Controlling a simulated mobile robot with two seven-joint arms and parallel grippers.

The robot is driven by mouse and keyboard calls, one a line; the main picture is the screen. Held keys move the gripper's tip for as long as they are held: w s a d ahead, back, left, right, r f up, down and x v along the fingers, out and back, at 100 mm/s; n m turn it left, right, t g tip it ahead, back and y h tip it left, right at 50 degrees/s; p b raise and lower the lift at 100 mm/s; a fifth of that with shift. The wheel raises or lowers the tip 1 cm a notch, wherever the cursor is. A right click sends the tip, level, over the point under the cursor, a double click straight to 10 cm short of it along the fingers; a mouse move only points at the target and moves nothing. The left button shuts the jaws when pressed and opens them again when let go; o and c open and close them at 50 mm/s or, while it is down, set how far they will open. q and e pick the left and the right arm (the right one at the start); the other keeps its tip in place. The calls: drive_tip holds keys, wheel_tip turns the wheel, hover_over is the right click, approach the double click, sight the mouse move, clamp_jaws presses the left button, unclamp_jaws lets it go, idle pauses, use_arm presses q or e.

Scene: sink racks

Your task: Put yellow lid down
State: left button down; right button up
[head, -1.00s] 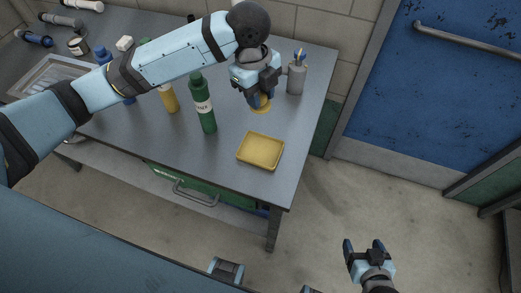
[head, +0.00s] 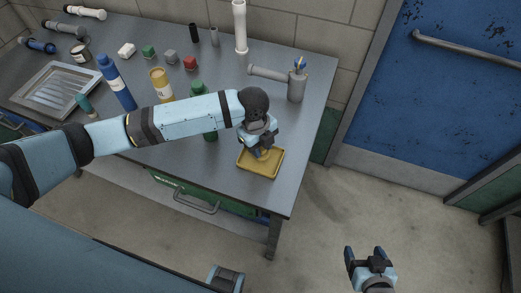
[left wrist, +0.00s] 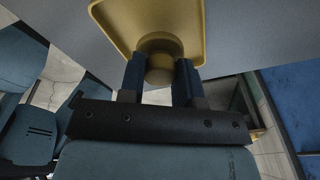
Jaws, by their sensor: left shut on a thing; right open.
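My left gripper (head: 262,153) is shut on the yellow lid and points down over the small yellow tray (head: 262,171) near the table's front right corner. In the left wrist view the round yellow lid (left wrist: 160,67) sits between the two dark fingers (left wrist: 160,80), with the tray (left wrist: 112,18) right behind it. In the head view the gripper mostly hides the lid. I cannot tell whether the lid touches the tray floor. My right gripper (head: 365,254) is open and empty, low at the right, away from the table.
A green bottle (head: 197,88) stands left of the tray, partly behind my left arm. A yellow bottle (head: 161,85) and a blue bottle (head: 116,82) stand further left. A grey pen cup (head: 297,88) and grey pipe (head: 268,72) are behind. The table right of the tray is narrow.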

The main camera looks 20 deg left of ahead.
use_arm(q)
drive_tip(key=shift+f, duration=1.4)
drive_tip(key=shift+f, duration=0.1)
drive_tip(key=c, duration=0.8)
unclamp_jaws()
wheel_tip(320, 180, up, 12)
drive_tip(key=a, duration=0.1)
drive_tip(key=shift+a, duration=0.2)
drive_tip(key=shift+w, duration=0.1)
